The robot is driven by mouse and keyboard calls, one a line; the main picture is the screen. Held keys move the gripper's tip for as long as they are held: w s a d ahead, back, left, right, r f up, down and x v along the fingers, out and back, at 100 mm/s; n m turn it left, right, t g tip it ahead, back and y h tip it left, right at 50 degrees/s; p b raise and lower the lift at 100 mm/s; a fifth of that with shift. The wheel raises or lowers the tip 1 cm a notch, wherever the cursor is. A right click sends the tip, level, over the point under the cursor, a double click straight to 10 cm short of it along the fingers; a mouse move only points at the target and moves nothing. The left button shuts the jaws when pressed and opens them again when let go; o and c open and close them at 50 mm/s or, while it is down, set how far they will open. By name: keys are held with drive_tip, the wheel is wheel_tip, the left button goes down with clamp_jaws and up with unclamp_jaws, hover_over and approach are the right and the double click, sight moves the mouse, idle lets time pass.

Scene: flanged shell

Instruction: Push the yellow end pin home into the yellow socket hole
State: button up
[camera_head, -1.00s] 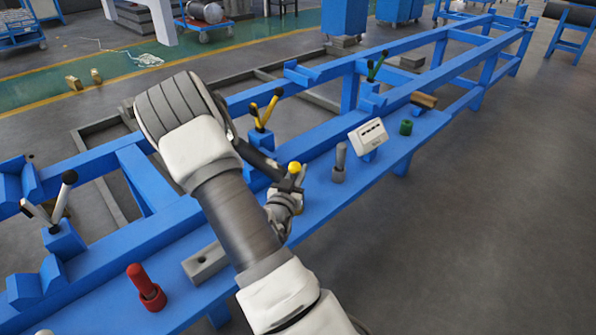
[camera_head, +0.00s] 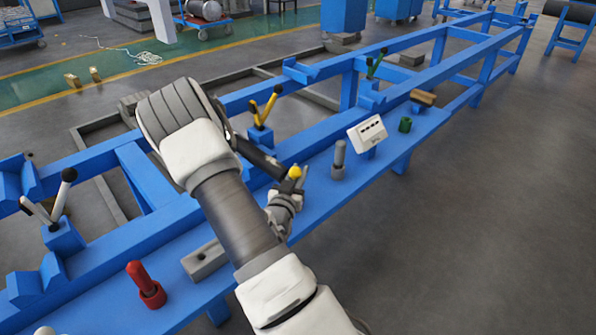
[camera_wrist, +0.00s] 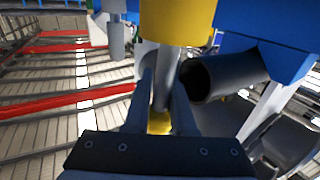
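The yellow end pin shows its round yellow knob (camera_head: 295,172) at my gripper's fingers in the head view. In the wrist view the yellow knob (camera_wrist: 160,123) and a grey shaft (camera_wrist: 165,85) lie between the two fingers. A wide yellow collar (camera_wrist: 178,20), the yellow socket, is at the top of the wrist view, in line with the shaft; whether the shaft is inside its hole is hidden. My gripper (camera_head: 297,180) appears closed around the pin, with its fingertips (camera_wrist: 165,78) close to the collar. The socket is hidden behind my gripper in the head view.
On the blue bench (camera_head: 330,190) stand a grey pin (camera_head: 338,158) to the right and a red pin (camera_head: 145,283) to the left. A dark tube (camera_wrist: 225,75) is beside the fingers.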

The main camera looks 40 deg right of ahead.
drive_tip(key=shift+o, duration=0.8)
drive_tip(key=shift+w+a+f, duration=0.2)
drive_tip(key=shift+a, duration=0.35)
drive_tip(key=s+p+v, duration=0.1)
drive_tip(key=p+v, duration=0.2)
drive_tip(key=v, duration=1.3)
drive_tip(key=shift+s+r, duration=0.15)
drive_tip(key=shift+s, duration=0.05)
